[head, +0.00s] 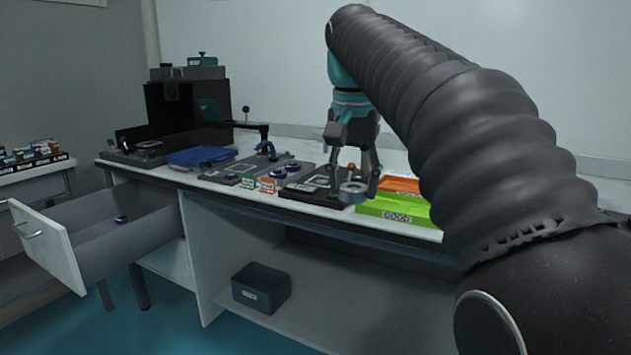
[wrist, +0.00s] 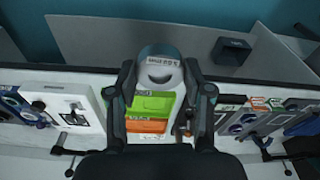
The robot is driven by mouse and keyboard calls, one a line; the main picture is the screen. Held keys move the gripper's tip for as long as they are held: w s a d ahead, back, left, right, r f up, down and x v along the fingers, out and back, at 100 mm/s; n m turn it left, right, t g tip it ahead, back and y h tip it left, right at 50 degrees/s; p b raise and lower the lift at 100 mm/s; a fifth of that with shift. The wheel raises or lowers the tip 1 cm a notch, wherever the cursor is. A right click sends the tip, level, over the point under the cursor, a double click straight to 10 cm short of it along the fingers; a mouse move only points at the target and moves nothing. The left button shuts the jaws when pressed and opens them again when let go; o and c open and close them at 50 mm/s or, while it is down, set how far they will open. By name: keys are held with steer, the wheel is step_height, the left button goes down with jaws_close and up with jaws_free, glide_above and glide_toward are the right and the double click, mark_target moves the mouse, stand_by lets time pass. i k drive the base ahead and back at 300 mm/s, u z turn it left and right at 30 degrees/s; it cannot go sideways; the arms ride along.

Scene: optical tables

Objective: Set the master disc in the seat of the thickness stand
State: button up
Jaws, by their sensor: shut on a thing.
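My gripper (head: 353,184) is shut on a grey, round, ring-like piece, which I take to be the master disc (head: 353,194). The gripper holds it above the front edge of the bench. In the wrist view the disc (wrist: 160,66) sits between the two fingers, with small lettering on its edge. A dark-based device with a red-knobbed lever (head: 318,187) stands just behind and left of the gripper; it may be the thickness stand. The gripper partly covers it, and I cannot make out its seat.
A green GOOD tray (head: 402,209) and an orange tray (head: 400,185) lie right of the gripper. Grey fixtures (head: 236,171), a blue case (head: 200,155) and a black cabinet (head: 186,108) stand left. A drawer (head: 100,240) hangs open. A dark bin (head: 262,286) sits on the lower shelf.

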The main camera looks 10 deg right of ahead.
mark_target(322, 181)
steer(key=i, duration=0.9)
steer(key=z, duration=0.05)
